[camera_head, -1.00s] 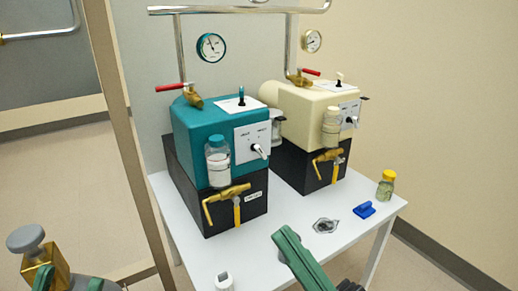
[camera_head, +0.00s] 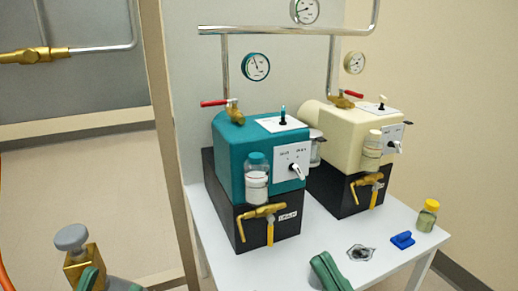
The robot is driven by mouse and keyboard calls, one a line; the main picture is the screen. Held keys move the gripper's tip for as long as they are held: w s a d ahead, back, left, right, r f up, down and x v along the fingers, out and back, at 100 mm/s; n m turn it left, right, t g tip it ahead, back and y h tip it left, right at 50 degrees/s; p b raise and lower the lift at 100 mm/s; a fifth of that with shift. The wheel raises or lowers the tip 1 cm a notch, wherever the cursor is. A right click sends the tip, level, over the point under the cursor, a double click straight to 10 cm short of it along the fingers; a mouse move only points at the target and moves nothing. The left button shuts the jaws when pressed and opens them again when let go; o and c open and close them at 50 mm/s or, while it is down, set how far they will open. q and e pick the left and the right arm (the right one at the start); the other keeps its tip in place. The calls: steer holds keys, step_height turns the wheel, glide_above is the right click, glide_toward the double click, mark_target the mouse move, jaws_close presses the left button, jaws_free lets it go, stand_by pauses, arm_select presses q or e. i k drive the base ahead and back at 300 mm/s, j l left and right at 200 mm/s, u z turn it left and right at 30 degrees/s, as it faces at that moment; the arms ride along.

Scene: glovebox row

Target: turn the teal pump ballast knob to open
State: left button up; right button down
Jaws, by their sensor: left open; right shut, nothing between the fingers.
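The teal pump (camera_head: 235,150) stands on a black base at the back of the white table. Its front carries a white plate with a small pale ballast knob (camera_head: 296,171). The knob's handle points down and to the right; the print above it is too small to read. My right gripper (camera_head: 328,272) is at the bottom edge, in front of and below the knob and clear of it. It is shut and empty, partly cut off. My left gripper (camera_head: 104,283) is at the bottom left corner, far from the pump. It is open and largely out of frame.
A cream pump (camera_head: 345,130) stands to the right. A glass jar (camera_head: 257,178) and yellow valve handle (camera_head: 262,211) are left of the knob. A blue clip (camera_head: 402,240) and yellow-capped bottle (camera_head: 428,215) are at right. A post (camera_head: 170,140) rises left of the table.

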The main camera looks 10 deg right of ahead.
mark_target(297, 170)
steer(key=i+j+z, duration=0.1)
steer(key=z, duration=0.25)
steer(key=i+j+z, duration=0.35)
steer(key=k+l, duration=0.05)
steer(key=k, duration=0.05)
